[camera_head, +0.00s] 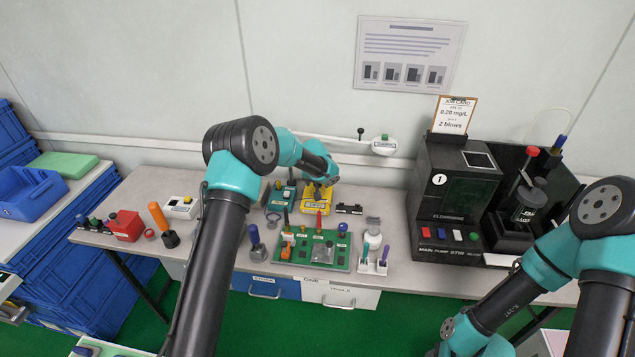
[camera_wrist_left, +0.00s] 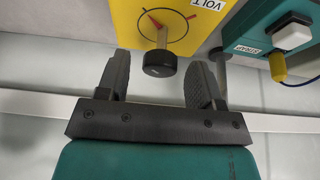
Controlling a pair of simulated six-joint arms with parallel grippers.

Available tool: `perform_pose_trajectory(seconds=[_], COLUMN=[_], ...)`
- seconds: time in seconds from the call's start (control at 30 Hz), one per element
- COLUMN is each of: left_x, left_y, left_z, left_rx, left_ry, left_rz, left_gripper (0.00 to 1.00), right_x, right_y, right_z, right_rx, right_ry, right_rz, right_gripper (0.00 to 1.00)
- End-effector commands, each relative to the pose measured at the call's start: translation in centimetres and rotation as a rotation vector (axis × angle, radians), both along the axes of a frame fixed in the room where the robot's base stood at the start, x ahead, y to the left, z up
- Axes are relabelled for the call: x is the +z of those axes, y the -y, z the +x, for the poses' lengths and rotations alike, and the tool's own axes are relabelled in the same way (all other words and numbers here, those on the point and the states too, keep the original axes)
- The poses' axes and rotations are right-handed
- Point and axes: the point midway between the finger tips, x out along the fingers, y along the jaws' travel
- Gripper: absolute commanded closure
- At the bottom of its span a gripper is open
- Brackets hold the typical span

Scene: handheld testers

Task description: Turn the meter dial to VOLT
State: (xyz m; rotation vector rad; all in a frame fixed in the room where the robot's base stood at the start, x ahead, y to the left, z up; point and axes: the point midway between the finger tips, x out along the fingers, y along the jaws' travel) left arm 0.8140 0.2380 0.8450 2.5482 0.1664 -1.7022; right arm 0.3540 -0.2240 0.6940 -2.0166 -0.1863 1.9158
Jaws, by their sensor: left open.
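The yellow meter (camera_head: 314,203) stands at the back middle of the bench, partly hidden by my left arm in the head view. In the left wrist view the yellow meter (camera_wrist_left: 120,22) shows a round dial (camera_wrist_left: 172,38) with a red pointer (camera_wrist_left: 153,19) toward the upper left. The VOLT label (camera_wrist_left: 208,4) is at the upper right, upside down, with a small red mark near it. A black knob (camera_wrist_left: 160,67) sticks out from the dial. My left gripper (camera_wrist_left: 160,58) is open, one finger on each side of the knob, with gaps visible. My right gripper is out of view.
A teal device (camera_wrist_left: 282,35) stands right beside the meter in the wrist view. A green circuit board (camera_head: 338,262) with upright parts lies in front of the meter. A black pump station (camera_head: 445,190) stands at the right, an orange-handled tool (camera_head: 160,220) at the left.

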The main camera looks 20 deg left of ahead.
Motion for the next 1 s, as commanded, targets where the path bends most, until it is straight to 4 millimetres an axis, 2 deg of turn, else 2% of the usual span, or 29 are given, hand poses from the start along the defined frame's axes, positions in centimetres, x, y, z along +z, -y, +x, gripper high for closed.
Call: perform_pose_trajectory(seconds=[0.07,0.57,1.0], left_x=[0.01,0.03,0.05], left_y=[0.0,0.01,-0.03], left_z=[-0.01,-0.02,-0.01], left_rx=[0.0,0.0,-0.044], left_ry=[0.0,0.0,0.0], left_rz=[0.0,0.0,-0.001], left_gripper=[0.4,0.88,0.88], right_x=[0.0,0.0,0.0], right_y=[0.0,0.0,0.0], right_z=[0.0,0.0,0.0], right_rx=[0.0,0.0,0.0], right_ry=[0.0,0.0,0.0], right_rz=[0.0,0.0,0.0], right_gripper=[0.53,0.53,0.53])
